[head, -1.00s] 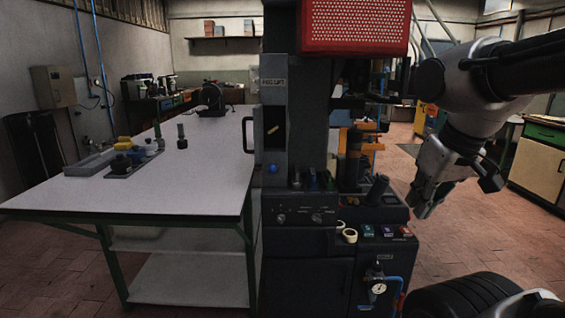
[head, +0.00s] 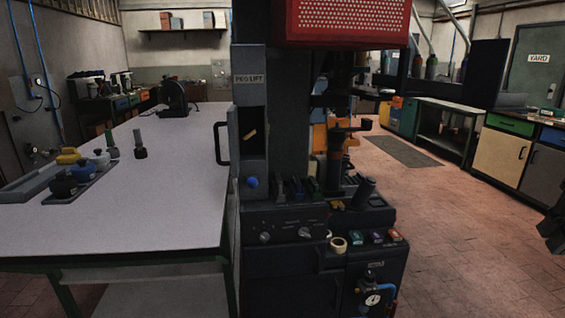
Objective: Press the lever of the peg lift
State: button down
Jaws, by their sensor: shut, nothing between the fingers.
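The peg lift (head: 250,95) is a dark grey column with a "PEG LIFT" label, left of the middle in the head view. A small tan peg (head: 249,134) lies tilted in its tall slot. A blue round knob (head: 252,182) sits below the peg. A black bar handle (head: 221,145) stands out on the column's left side. I cannot tell which of these is the lever. My gripper (head: 552,222) shows only as a dark part cut by the right edge, shut and empty, far right of the lift and touching nothing I can see.
A white-topped table (head: 130,215) stands left of the machine, holding a grey tray (head: 85,188) with several weights. A dark console (head: 300,230) with knobs and a tape roll (head: 338,244) juts out in front. Red tiled floor (head: 450,240) is open to the right.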

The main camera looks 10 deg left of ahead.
aim_at(252, 182)
jog(key=j+z, duration=0.3)
jog(key=j, duration=0.45)
jog(key=j+z, duration=0.25)
jog(key=j, duration=1.3)
